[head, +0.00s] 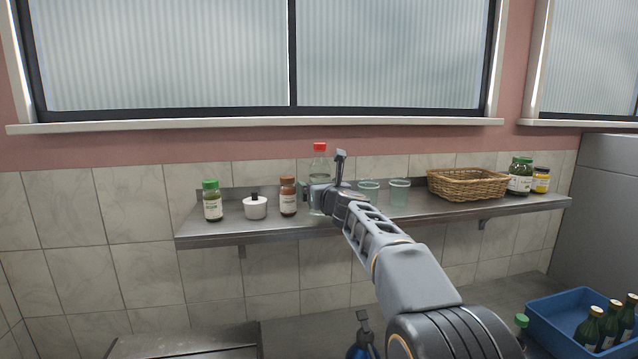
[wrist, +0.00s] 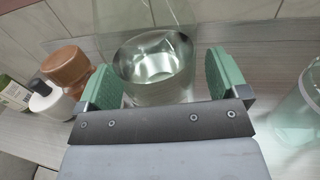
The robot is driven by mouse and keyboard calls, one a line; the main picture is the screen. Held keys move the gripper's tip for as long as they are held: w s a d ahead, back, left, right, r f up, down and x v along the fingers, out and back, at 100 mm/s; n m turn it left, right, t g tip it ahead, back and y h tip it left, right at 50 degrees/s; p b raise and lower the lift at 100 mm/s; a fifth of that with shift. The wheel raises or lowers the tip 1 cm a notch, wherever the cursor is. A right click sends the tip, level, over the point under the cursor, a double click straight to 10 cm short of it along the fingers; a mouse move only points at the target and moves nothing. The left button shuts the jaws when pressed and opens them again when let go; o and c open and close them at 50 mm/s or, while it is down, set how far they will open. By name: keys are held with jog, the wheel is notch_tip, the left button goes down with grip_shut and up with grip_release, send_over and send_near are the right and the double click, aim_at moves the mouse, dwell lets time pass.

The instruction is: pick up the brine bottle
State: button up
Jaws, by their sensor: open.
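A clear bottle with a red cap, which I take to be the brine bottle (head: 319,165), stands upright on the metal wall shelf; no label on it can be read. My gripper (head: 328,184) is in front of it and hides part of its lower body. In the wrist view my gripper (wrist: 168,78) is open, with one green-padded finger on each side of clear glass, most likely the same bottle (wrist: 155,62). Its red cap is not in that view. I cannot tell whether either pad touches the glass.
On the metal shelf (head: 275,229), a brown-capped bottle (head: 288,198), white pot (head: 255,208) and green-capped jar (head: 212,203) stand left. Clear cups (head: 399,193) stand close right, then a wicker basket (head: 467,184) and jars (head: 520,177). A blue crate (head: 560,318) of bottles is below.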

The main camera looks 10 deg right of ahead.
jog(key=c, duration=0.8)
jog(key=shift+c, duration=0.4)
jog(key=shift+r, duration=0.1)
